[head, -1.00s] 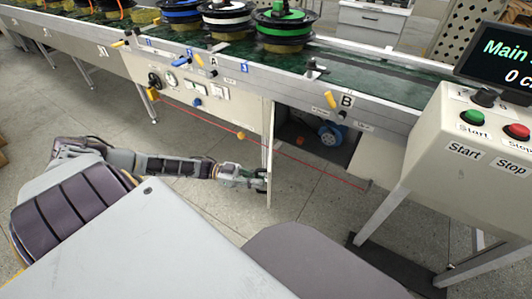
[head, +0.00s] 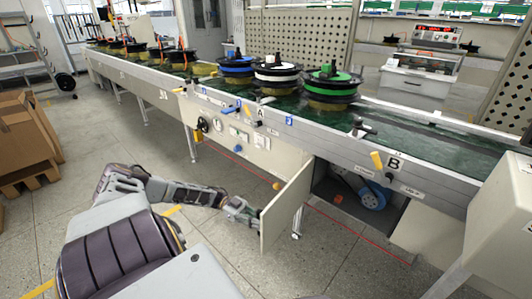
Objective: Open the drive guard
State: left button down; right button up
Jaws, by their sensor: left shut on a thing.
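The drive guard (head: 286,212) is a pale flat door panel under the conveyor, standing swung out from the frame. To its right the drive bay is open, with a blue motor (head: 372,197) inside in shadow. My left gripper (head: 256,216) is at the free, near left edge of the guard and shut on it. The fingertips are small and partly hidden by the panel. My right gripper is not in view.
A control box (head: 505,205) stands at right. Cardboard boxes (head: 22,135) are at far left. Floor left of the guard is mostly clear.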

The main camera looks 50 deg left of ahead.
pick_arm(q)
jog(key=shift+v, duration=0.75)
jog(key=c, duration=1.5)
grip_release()
jog(key=shift+w, duration=0.1)
jog(key=shift+v, duration=6.05)
jog(key=shift+w, duration=0.1)
